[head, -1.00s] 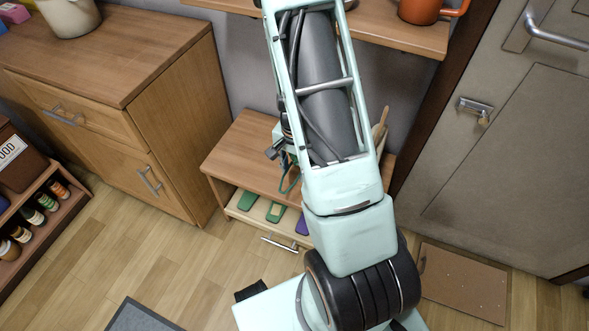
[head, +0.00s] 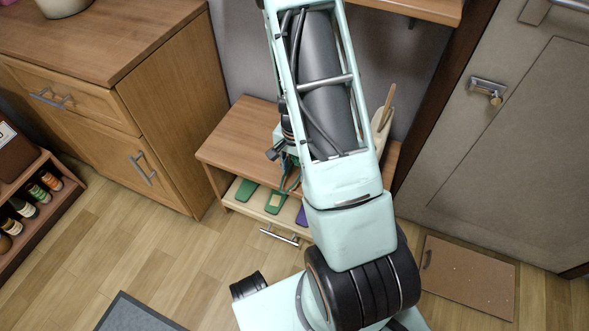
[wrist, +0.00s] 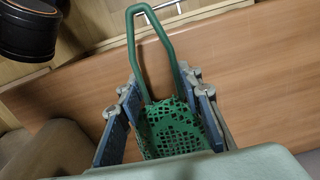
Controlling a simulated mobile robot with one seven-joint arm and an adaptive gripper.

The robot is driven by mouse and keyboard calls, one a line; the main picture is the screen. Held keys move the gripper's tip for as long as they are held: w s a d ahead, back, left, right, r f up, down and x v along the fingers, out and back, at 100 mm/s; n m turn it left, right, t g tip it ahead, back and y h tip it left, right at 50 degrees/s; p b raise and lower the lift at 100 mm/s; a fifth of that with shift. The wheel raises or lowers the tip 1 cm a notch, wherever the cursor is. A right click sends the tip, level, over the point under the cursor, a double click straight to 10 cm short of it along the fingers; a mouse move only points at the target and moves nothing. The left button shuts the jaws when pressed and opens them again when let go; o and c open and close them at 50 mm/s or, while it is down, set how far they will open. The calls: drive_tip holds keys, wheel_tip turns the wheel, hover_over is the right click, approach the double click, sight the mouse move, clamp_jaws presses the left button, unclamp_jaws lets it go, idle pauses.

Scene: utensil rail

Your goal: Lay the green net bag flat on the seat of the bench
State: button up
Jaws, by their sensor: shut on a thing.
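The green net bag (wrist: 172,132) is between the blue-padded fingers of my gripper (wrist: 165,105) in the wrist view. My gripper is shut on it. The bag's green handle loop sticks out past the fingers, over the wooden bench seat (wrist: 255,70). I cannot tell whether the bag touches the seat. In the head view the bench seat (head: 235,138) is partly hidden behind my arm. A thin green loop, likely the bag's handle (head: 291,183), shows beside my arm there.
Below the seat is a shelf or drawer front (head: 232,204) with green and purple items. A wooden cabinet (head: 165,110) stands left of the bench. A tan object with a wooden stick (head: 383,118) is at the seat's right. A door (head: 510,150) is further right.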

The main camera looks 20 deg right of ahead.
drive_tip(key=shift+f+b, duration=0.55)
drive_tip(key=shift+f, duration=0.1)
drive_tip(key=o, duration=1.3)
drive_tip(key=shift+r, duration=0.1)
drive_tip(key=shift+c, duration=0.2)
drive_tip(key=o, duration=0.6)
wheel_tip(320, 180, up, 7)
drive_tip(key=p, duration=0.5)
drive_tip(key=shift+p, duration=0.4)
